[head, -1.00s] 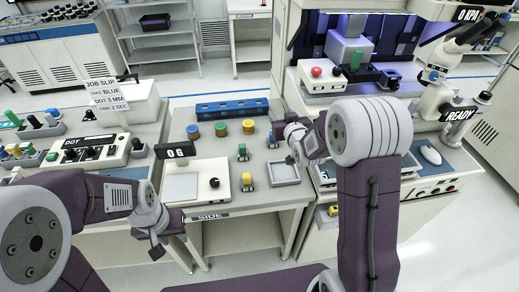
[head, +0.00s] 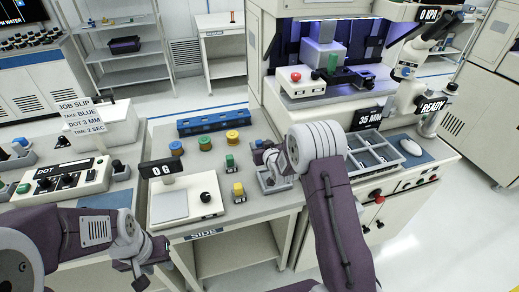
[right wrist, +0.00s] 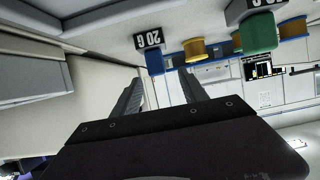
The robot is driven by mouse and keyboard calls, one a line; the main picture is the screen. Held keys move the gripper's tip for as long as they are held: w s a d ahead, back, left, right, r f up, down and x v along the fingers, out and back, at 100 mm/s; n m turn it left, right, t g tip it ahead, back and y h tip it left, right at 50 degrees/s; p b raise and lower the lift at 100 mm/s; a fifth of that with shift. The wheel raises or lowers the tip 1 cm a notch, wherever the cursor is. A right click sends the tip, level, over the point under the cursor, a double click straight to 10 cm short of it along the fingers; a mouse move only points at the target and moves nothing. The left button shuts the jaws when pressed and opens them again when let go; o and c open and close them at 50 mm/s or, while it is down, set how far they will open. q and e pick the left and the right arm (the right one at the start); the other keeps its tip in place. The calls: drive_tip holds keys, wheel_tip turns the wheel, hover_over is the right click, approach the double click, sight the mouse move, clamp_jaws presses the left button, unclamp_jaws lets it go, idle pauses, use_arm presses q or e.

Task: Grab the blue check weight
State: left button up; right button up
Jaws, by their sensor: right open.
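A blue weight with a black base reading 20 G (right wrist: 154,60) stands in the right wrist view, which is upside down. It lies beyond my open right fingers, roughly in line with the gap. In the head view a little blue (head: 259,143) shows just past my right gripper (head: 264,154), and the arm hides most of that spot. A green weight (head: 230,162) and a yellow weight (head: 239,192) stand to its left; the green one (right wrist: 258,35) also shows in the wrist view. My right gripper (right wrist: 158,95) holds nothing. My left gripper (head: 138,277) is off the table's front; its jaws are unclear.
A balance (head: 205,200) stands at the table's front left. Blue, green and yellow spools (head: 205,143) and a blue rack (head: 213,123) are behind. A small grey tray (head: 268,187) is under my right gripper. A divided tray (head: 374,152) is at right.

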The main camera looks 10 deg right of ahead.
sight(259, 142)
drive_tip(key=x, duration=0.4)
drive_tip(key=shift+w+d+f, duration=0.1)
drive_tip(key=shift+w+f, duration=0.1)
drive_tip(key=shift+w, duration=0.05)
drive_tip(key=shift+s, duration=0.1)
clamp_jaws()
wheel_tip(259, 142, up, 10)
drive_tip(key=shift+r, duration=0.1)
